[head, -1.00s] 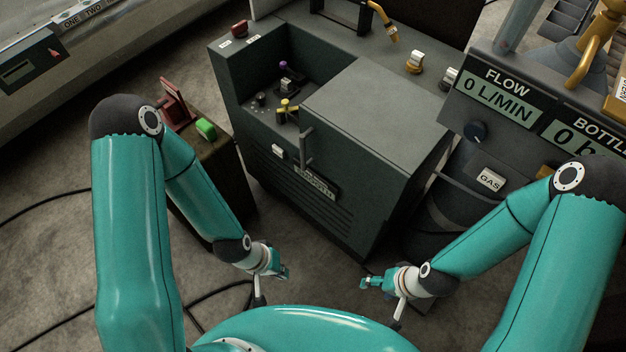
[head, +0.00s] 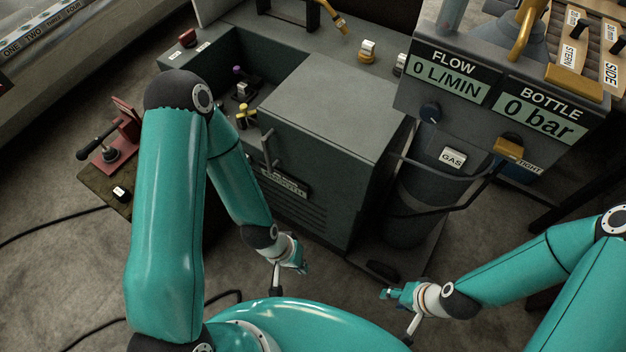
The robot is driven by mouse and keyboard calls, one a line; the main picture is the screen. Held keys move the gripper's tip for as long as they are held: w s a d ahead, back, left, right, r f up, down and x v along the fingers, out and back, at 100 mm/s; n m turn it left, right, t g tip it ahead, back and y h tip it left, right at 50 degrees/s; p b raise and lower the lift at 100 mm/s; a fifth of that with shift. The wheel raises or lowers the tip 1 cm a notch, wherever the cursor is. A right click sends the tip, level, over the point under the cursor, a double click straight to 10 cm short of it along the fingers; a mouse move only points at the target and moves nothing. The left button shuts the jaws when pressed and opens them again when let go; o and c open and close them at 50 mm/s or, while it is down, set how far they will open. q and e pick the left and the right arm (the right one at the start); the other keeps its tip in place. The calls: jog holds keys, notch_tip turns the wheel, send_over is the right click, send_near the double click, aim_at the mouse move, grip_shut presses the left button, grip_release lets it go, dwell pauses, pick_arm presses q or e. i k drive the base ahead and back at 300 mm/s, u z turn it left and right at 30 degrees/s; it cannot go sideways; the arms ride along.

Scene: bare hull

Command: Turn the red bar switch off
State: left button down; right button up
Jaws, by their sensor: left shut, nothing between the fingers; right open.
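A small red switch (head: 187,38) stands on the top left edge of the dark green machine (head: 335,100). Small white labels lie beside it; I cannot read them, nor tell which way the switch is set. My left gripper (head: 300,264) is shut and empty, low in front of the machine, well below and to the right of the switch. My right gripper (head: 388,293) is open and empty, low and further right. Neither gripper touches anything. The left forearm covers part of the machine's left side.
A low stand at left carries a red bracket with a black-handled lever (head: 100,142). A gauge panel (head: 497,95) reads 0 L/MIN and 0 bar, above a dark gas bottle (head: 412,200). A yellow-white switch (head: 367,50) is on the machine top. Cables lie on the floor.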

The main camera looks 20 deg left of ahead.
aim_at(188, 40)
jog(key=u, duration=1.4)
jog(key=i, duration=0.15)
jog(key=z, duration=3)
jog(key=k, duration=0.95)
jog(key=u, duration=2.15)
jog(key=k, duration=0.25)
jog(key=z, duration=0.45)
jog(key=i, duration=0.55)
jog(key=z, duration=0.2)
jog(key=k, duration=0.35)
jog(key=u, duration=0.1)
